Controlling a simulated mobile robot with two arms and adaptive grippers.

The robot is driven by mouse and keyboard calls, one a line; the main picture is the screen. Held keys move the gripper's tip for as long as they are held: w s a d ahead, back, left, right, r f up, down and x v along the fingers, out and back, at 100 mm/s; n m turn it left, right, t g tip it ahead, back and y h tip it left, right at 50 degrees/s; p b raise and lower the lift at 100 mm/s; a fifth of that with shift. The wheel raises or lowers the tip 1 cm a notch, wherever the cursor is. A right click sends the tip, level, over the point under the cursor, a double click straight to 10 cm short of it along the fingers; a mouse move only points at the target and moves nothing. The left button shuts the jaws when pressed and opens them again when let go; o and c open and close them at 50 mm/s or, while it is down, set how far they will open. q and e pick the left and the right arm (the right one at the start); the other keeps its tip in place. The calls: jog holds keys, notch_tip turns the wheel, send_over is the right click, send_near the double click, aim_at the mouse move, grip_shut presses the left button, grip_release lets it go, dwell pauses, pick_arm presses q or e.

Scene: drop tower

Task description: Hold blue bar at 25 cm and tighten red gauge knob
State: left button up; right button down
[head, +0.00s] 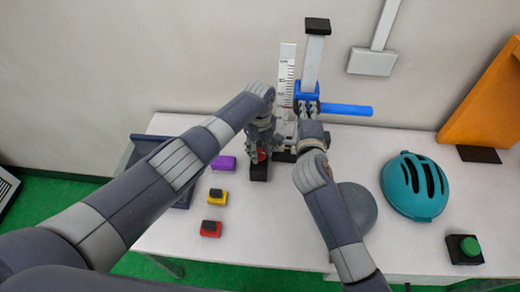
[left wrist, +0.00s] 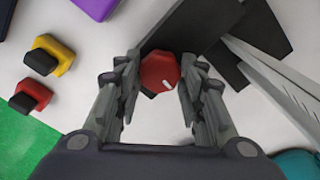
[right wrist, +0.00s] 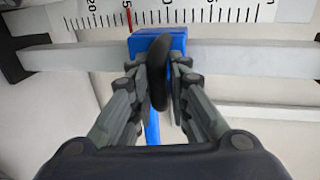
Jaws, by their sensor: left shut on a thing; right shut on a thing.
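The blue bar (head: 345,110) sticks out to the right from a blue carriage (head: 301,90) on the upright post. My right gripper (head: 307,108) is at the carriage. In the right wrist view it is shut on a dark rounded handle (right wrist: 159,70) in front of the blue carriage block (right wrist: 150,42). A red line (right wrist: 129,15) on the scale lies by the block's edge, past the 20 mark. The red gauge knob (left wrist: 160,72) sits between the fingers of my left gripper (left wrist: 160,82), shut on it. In the head view the knob (head: 262,155) is partly hidden.
The white ruler (head: 287,72) stands beside the post (head: 313,60). Purple (head: 223,163), yellow (head: 218,196) and red (head: 211,229) blocks lie left. A teal helmet (head: 414,186), a green button (head: 466,248) and an orange board (head: 484,98) are right.

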aim_at(260, 152)
pick_arm(q)
jog(key=o, duration=0.8)
jog(key=shift+w, duration=0.2)
pick_arm(e)
jog(key=shift+s+a, duration=0.1)
jog(key=shift+a, duration=0.1)
pick_arm(q)
jog(key=shift+o, duration=1.4)
pick_arm(e)
jog(key=shift+f, duration=0.1)
pick_arm(q)
jog(key=shift+r, duration=0.1)
notch_tip(260, 152, up, 12)
jog(key=shift+d, duration=0.1)
pick_arm(e)
jog(key=c, duration=1.7)
grip_release()
jog(key=shift+o, duration=0.6)
